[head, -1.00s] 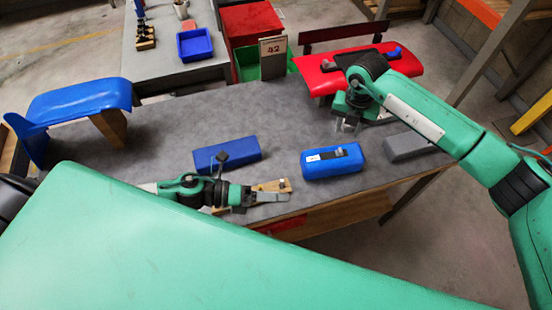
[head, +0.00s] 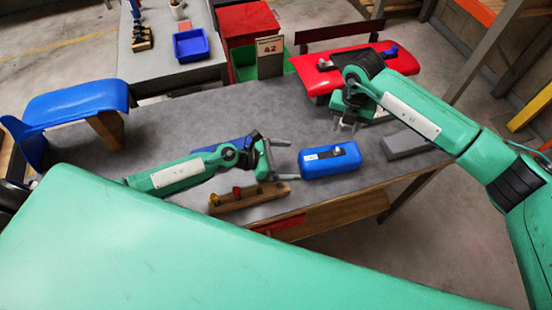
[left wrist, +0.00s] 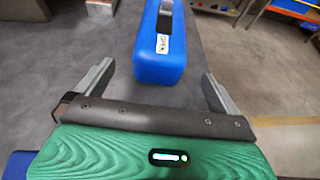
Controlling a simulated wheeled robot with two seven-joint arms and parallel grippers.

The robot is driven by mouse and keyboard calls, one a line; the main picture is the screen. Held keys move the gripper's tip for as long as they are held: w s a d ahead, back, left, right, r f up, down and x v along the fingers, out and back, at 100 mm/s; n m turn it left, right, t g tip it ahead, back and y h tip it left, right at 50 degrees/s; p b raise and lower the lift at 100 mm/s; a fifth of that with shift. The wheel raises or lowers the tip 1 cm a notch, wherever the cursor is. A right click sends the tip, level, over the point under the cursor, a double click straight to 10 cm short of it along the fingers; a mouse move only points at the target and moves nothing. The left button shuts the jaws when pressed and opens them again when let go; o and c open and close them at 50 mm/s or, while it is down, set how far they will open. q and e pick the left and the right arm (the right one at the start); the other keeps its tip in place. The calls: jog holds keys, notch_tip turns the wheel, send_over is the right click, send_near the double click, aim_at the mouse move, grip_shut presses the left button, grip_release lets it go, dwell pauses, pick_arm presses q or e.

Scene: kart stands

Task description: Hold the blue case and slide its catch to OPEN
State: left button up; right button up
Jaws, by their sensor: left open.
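The blue case (head: 345,163) lies on the grey table near its front edge. It also shows in the left wrist view (left wrist: 160,72), end-on between my fingers. A pale label and a dark strip with a small catch (head: 337,150) are on its top. The catch's exact setting is too small to read. My left gripper (head: 287,160) is open just left of the case, its fingers pointing at the case's left end; it also shows in the left wrist view (left wrist: 156,72). My right gripper (head: 347,125) hangs behind the case, apart from it, with its fingers apart.
A wooden block with knobs (head: 248,198) lies in front of my left wrist. A dark blue block (head: 206,150) is partly hidden behind my left arm. A grey block (head: 405,145) lies right of the case. A red panel (head: 315,82) and blue panel (head: 70,103) stand at the table's ends.

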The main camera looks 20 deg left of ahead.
aim_at(313, 161)
pick_arm(q)
jog(key=x, duration=0.9)
jog(key=shift+w+d+f, duration=0.15)
jog(key=shift+w+d, duration=0.05)
jog(key=shift+d, duration=0.1)
